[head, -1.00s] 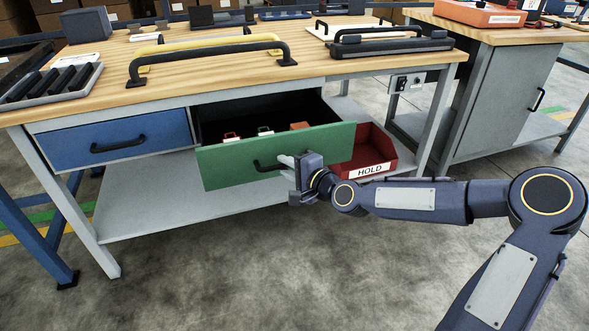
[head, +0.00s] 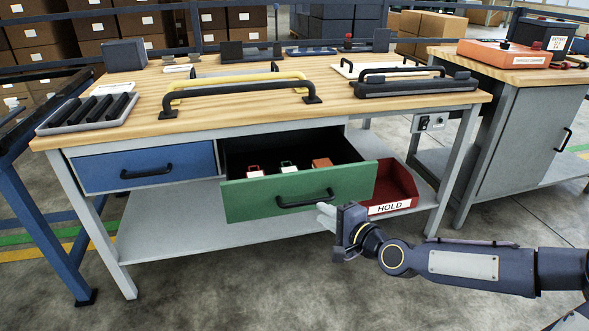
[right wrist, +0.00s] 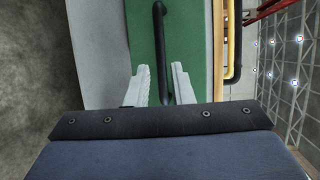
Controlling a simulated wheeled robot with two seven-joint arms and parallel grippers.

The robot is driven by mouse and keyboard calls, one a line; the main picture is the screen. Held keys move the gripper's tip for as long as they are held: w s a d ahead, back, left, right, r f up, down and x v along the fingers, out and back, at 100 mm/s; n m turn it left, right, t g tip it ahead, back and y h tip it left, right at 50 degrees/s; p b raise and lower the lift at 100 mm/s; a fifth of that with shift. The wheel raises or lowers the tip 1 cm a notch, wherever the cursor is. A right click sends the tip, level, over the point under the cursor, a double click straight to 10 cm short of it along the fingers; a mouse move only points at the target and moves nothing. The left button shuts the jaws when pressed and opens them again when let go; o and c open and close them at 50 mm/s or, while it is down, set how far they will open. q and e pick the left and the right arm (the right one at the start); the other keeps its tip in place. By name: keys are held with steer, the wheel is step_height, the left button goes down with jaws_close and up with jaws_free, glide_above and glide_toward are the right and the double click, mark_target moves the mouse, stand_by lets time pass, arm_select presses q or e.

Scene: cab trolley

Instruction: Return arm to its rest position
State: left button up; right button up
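My right arm (head: 463,265) reaches in from the right in the head view. Its gripper (head: 327,213) is just in front of and below the right end of the black handle (head: 305,200) on the green drawer (head: 345,190). In the right wrist view the two pale fingers (right wrist: 161,84) stand apart, with the black handle (right wrist: 158,45) showing between and beyond them. The gripper looks clear of the handle and holds nothing. The green drawer is pulled open, with small red, white-green and orange items (head: 288,167) inside. My left gripper is not in view.
A red HOLD bin (head: 402,184) sits on the lower shelf, right of the drawer. The blue drawer (head: 143,168) is shut. The wooden bench top (head: 240,105) carries handles and trays. A grey cabinet (head: 525,140) stands right. The floor in front is clear.

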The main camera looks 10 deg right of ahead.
steer(key=s+a+f+n+g+h, duration=0.25)
steer(key=s+f+n+g, duration=0.3)
steer(key=s+n, duration=0.35)
steer(key=s+d+r+n+g, duration=0.2)
steer(key=s+r, duration=0.1)
steer(key=s, duration=0.7)
steer(key=s+d+r+n+g, duration=0.1)
steer(key=s+r, duration=0.1)
steer(key=s, duration=0.9)
step_height(320, 180, up, 32)
steer(key=p, duration=3.1)
steer(key=shift+f+p, duration=0.15)
steer(key=shift+p, duration=0.25)
